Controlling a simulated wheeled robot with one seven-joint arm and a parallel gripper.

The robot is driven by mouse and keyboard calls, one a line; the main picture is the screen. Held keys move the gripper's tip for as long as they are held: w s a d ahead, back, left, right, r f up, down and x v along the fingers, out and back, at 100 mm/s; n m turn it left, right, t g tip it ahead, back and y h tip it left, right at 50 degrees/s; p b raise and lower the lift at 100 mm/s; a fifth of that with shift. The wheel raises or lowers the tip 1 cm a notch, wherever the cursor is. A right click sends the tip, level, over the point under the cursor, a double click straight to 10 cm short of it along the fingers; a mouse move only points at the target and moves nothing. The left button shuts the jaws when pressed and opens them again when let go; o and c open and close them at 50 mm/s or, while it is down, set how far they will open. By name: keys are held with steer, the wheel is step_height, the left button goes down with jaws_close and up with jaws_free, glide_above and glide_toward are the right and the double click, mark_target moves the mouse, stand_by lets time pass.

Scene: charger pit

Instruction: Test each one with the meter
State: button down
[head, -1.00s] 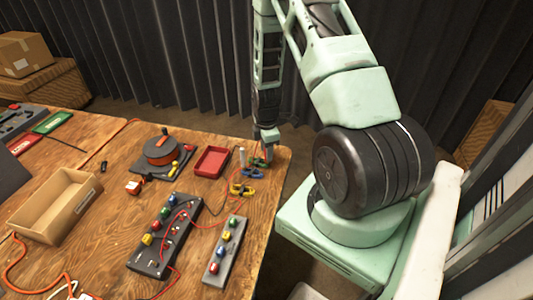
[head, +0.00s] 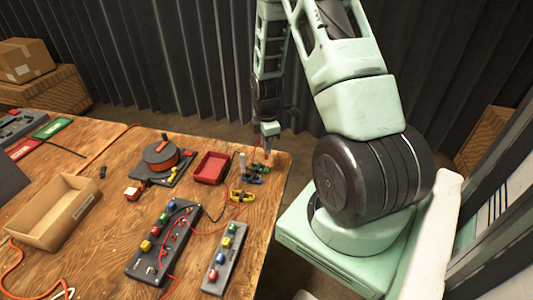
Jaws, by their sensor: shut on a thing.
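My gripper (head: 268,149) is at the far right corner of the table, just above several small clips. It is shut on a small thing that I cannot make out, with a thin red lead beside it. A green clip (head: 260,169), a blue clip (head: 253,179) and yellow clips (head: 241,195) lie below it. A dark strip (head: 163,240) and a grey strip (head: 222,262) carry coloured blocks, and red leads cross the dark strip. A dark unit with a round orange-and-black part (head: 161,156) stands farther back. I cannot tell which thing is the meter.
A red tray (head: 211,168) and a small white cylinder (head: 242,160) stand left of the gripper. An open cardboard box (head: 55,212) is at left. Green (head: 53,127) and red (head: 22,149) pads lie at the far left. Wood between box and strips is mostly clear.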

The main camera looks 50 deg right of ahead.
step_height(320, 180, up, 4)
steer(key=shift+r, duration=0.15)
steer(key=shift+a+r+b, duration=0.15)
steer(key=shift+a+b, duration=0.05)
steer(key=shift+b, duration=0.3)
steer(key=a+f+n+b, duration=0.1)
steer(key=f+n+b, duration=0.1)
steer(key=b, duration=0.1)
steer(key=s+a+f+n+b, duration=0.1)
steer(key=a+f+b, duration=0.1)
steer(key=b, duration=0.1)
steer(key=a+f+n+b, duration=0.2)
steer(key=b, duration=0.2)
steer(key=shift+s+f+n, duration=0.2)
steer(key=shift+f+n, duration=0.05)
steer(key=shift+n, duration=0.05)
steer(key=shift+f, duration=0.4)
steer(key=shift+p, duration=1.1)
stand_by(0.4)
steer(key=shift+f, duration=0.9)
stand_by(2.0)
steer(key=c, duration=1)
jaws_free()
